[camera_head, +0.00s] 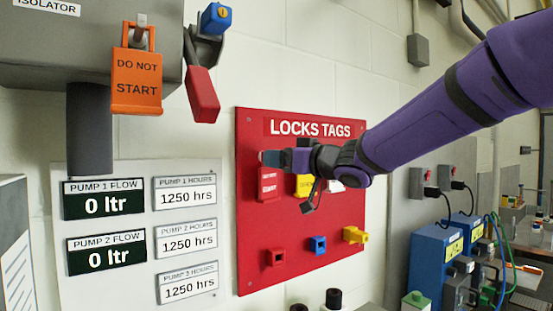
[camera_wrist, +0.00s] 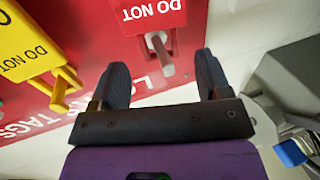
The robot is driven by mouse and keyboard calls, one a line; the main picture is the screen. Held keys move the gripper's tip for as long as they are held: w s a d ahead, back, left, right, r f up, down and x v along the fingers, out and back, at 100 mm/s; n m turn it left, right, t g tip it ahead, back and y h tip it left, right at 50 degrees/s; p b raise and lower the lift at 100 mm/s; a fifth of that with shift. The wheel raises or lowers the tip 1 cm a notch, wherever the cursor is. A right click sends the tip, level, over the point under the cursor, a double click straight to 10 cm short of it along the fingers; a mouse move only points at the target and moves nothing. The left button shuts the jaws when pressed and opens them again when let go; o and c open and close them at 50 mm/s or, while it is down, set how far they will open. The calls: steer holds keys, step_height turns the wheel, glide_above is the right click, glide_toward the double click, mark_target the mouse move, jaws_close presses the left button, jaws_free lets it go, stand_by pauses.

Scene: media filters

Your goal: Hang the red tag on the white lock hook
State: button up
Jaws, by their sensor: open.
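The red tag (camera_head: 268,184) hangs at the upper left of the red board marked LOCKS TAGS (camera_head: 300,220). It also shows at the top of the wrist view (camera_wrist: 150,15), lettered DO NOT, with its loop around a pale peg. My gripper (camera_head: 272,157) is at the tag's upper end. In the wrist view its open fingers (camera_wrist: 160,62) stand on either side of the loop and peg, with visible gaps. I cannot make out a white lock hook in either view. An orange DO NOT START tag (camera_head: 136,82) hangs on a grey peg at the isolator.
A yellow tag (camera_head: 304,185) hangs right of the red one, with a partly hidden white tag (camera_head: 337,186) beyond. Red (camera_head: 276,258), blue (camera_head: 318,245) and yellow (camera_head: 355,235) locks sit lower on the board. A blue lock (camera_head: 216,18) and red handle (camera_head: 203,96) project at upper left.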

steer(key=s+d+f+m+h, duration=0.25)
steer(key=s+d+h, duration=0.25)
steer(key=d, duration=0.3)
steer(key=s+d+f+m+t+h, duration=0.1)
steer(key=s+d+f+m+h, duration=0.25)
steer(key=d, duration=0.55)
steer(key=s+d+f+m+h, duration=0.1)
steer(key=s+d+m+h, duration=0.2)
steer(key=s+d+h, duration=0.35)
steer(key=s+d+f+g, duration=0.2)
steer(key=s+f+g, duration=0.2)
steer(key=s, duration=0.6)
steer(key=s+d+f+m+g+y, duration=0.1)
steer(key=s+d+f+g, duration=0.1)
steer(key=s+f, duration=0.5)
steer(key=s+g, duration=0.1)
steer(key=s, duration=0.1)
steer(key=shift+s+g, duration=0.35)
steer(key=shift+g, duration=0.05)
steer(key=shift+d+f, duration=0.1)
steer(key=shift+d, duration=0.05)
steer(key=shift+c, duration=0.3)
stand_by(1.3)
